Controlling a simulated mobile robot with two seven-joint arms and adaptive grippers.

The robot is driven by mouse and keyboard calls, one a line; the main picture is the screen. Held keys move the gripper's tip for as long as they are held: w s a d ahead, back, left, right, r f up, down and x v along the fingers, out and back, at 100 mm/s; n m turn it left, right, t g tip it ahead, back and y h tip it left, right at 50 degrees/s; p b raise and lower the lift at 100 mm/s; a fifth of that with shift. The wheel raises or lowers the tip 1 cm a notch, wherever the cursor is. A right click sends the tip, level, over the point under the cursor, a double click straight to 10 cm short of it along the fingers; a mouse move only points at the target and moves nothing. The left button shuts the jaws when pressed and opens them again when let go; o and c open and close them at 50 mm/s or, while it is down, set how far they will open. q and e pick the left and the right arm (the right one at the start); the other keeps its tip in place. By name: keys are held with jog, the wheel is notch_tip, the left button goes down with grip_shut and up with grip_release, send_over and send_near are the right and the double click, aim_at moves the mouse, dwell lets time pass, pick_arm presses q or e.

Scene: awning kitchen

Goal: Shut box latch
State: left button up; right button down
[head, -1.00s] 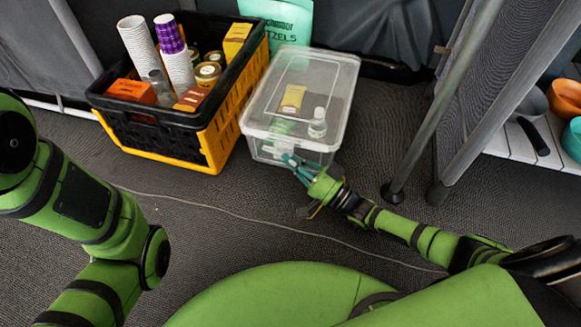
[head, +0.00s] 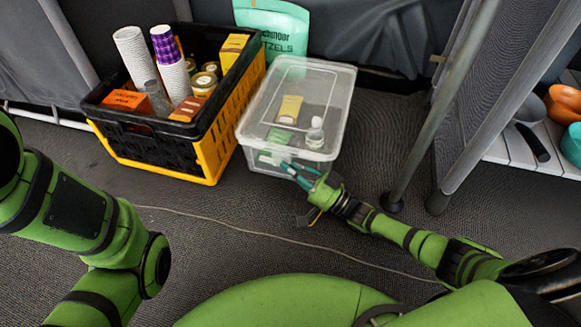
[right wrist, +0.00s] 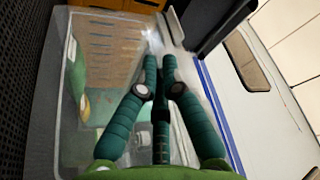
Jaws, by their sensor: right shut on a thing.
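The clear plastic box (head: 345,108) with a translucent lid stands on the floor in the head view. A yellow packet (head: 290,109) and a small bottle (head: 315,132) show through the lid. My right gripper (head: 287,165) is at the front side of the box, just below the lid rim. In the right wrist view its two fingers (right wrist: 160,68) are close together against the box side, under the rim. They are shut on what looks like the latch, which the fingers mostly hide. My left arm shows at the left of the head view, but its gripper is out of view.
A black and yellow crate (head: 206,160) with cups and jars stands close to the left of the box. A green pretzel bag (head: 273,25) is behind. A metal pole (head: 440,110) rises to the right. A thin cable (head: 240,227) crosses the open floor in front.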

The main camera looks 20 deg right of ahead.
jog(key=c, duration=1.5)
grip_release()
jog(key=shift+s, duration=0.1)
